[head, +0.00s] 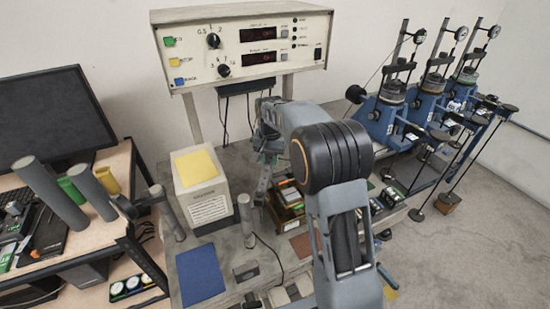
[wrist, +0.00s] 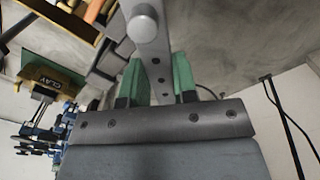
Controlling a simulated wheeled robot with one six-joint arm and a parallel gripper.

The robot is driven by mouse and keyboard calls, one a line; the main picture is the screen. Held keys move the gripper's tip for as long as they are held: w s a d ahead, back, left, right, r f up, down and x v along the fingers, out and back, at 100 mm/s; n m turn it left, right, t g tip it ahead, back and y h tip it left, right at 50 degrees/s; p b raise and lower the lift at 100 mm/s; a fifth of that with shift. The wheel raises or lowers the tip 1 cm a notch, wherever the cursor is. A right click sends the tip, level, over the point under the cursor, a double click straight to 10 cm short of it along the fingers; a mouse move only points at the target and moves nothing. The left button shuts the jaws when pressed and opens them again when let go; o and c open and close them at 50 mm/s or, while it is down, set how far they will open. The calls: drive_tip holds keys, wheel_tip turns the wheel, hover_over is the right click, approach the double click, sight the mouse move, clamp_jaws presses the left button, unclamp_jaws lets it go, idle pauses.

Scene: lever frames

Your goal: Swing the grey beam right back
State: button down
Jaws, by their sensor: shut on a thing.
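The grey beam (wrist: 152,50) runs down from the top of the wrist view, with a round knob near its upper end and small holes along it. My gripper (wrist: 160,82) has its two green pads on either side of the beam and is shut on it. In the head view my gripper (head: 268,150) is partly hidden behind my own arm, near the middle of the bench. The beam's far end and pivot are not clear in either view.
A white box with a yellow top (head: 196,167) stands left of my gripper. A control panel (head: 245,48) is behind. Blue lever frames (head: 385,118) with weights stand at the right. A blue mat (head: 201,276) lies in front. A yellow block marked CLAY (wrist: 55,82) shows at left.

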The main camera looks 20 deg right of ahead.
drive_tip(key=shift+w+a+n+p, duration=0.1)
drive_tip(key=shift+w+a+n, duration=0.15)
drive_tip(key=shift+a+n, duration=0.55)
drive_tip(key=shift+w+a+n+p, duration=0.1)
drive_tip(key=shift+w+a+n, duration=0.2)
drive_tip(key=shift+a+n, duration=0.5)
drive_tip(key=shift+w+a+n+p, duration=0.1)
drive_tip(key=shift+w+a+n, duration=0.3)
drive_tip(key=shift+a, duration=0.65)
drive_tip(key=shift+s, duration=0.15)
drive_tip(key=c, duration=0.9)
unclamp_jaws()
drive_tip(key=shift+r, duration=0.1)
wheel_tip(320, 180, up, 14)
drive_tip(key=shift+b, duration=0.35)
